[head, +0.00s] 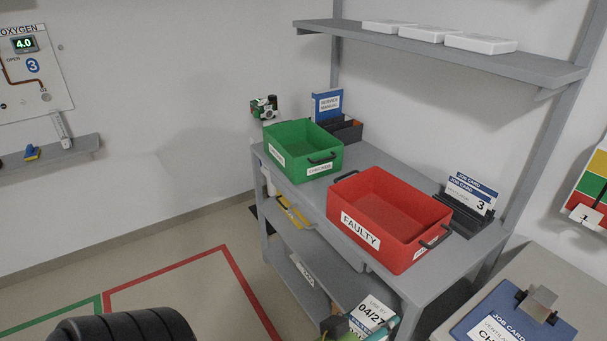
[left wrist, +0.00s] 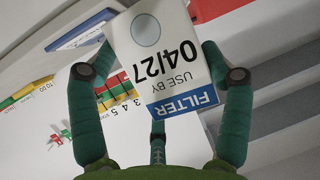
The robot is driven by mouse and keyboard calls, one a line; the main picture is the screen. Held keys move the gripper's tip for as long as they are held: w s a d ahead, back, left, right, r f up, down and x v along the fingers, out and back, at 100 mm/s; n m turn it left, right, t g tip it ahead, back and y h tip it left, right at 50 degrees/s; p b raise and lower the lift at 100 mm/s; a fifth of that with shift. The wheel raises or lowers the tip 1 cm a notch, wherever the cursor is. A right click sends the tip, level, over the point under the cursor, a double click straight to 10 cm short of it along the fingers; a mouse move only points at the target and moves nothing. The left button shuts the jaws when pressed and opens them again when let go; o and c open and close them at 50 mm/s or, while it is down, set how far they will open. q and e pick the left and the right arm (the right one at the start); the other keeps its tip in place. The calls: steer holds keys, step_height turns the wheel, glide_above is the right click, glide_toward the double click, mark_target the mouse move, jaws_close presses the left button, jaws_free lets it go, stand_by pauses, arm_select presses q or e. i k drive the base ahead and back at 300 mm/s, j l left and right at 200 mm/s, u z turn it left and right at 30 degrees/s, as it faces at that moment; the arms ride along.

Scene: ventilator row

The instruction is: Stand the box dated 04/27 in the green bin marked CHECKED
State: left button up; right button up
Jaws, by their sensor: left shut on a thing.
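The white and blue filter box dated 04/27 (head: 374,314) is at the bottom of the head view, in front of the bench and lower than its top. It fills the middle of the left wrist view (left wrist: 165,55), its print upside down there. My left gripper (left wrist: 158,62) is shut on it, with a teal finger on each side. In the head view the gripper (head: 360,325) is partly cut off by the lower edge. The green bin (head: 297,168), marked CHECKED, stands at the far left end of the bench top and looks empty. My right gripper is not in view.
A red bin marked FAULTY (head: 385,240) stands on the bench (head: 315,200), nearer than the green bin. A black holder with job cards (head: 470,208) is to its right. A blue service manual (head: 327,105) stands behind the green bin. A shelf (head: 450,60) overhangs the bench's back.

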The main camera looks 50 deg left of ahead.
mark_target(300, 153)
steer(key=i+j, duration=0.1)
steer(key=j, duration=0.4)
steer(key=i+j, duration=0.1)
steer(key=j, duration=0.4)
steer(key=i+j+z, duration=0.1)
steer(key=j, duration=0.45)
steer(key=i+j, duration=0.1)
steer(key=j, duration=0.4)
steer(key=i+j, duration=0.1)
steer(key=j, duration=0.4)
